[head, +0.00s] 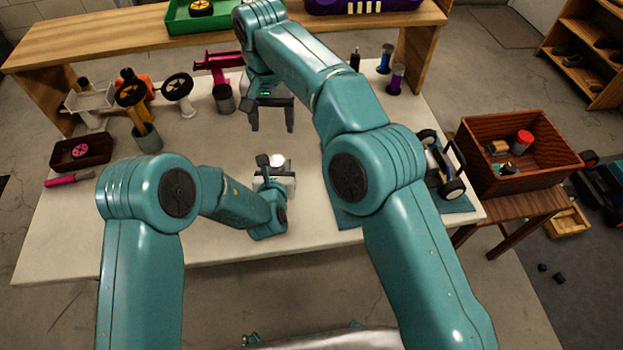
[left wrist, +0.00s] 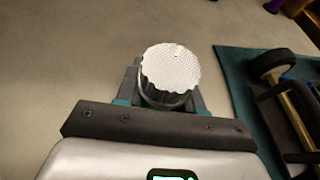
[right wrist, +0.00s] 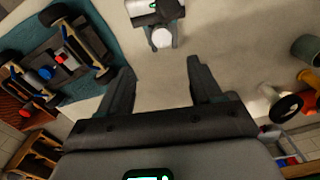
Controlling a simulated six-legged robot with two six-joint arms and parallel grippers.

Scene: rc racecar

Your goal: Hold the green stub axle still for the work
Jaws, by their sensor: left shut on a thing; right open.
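My left gripper (head: 274,174) is low over the middle of the pale table, shut on a round part with a white textured top (left wrist: 171,70). The part has a dark ribbed side and sits upright between the fingers; its lower end is hidden. The part also shows in the right wrist view (right wrist: 162,38). My right gripper (head: 272,118) is open and empty, farther back over the table, apart from the left one. Its spread fingers show in the right wrist view (right wrist: 160,76).
The racecar chassis (head: 447,172) lies on a teal mat (head: 460,206) at the right, partly behind my right arm. A wooden crate (head: 480,127) stands beyond. Wheels, cups and a dark tray (head: 95,143) are at the left. A wooden shelf (head: 110,43) spans the back.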

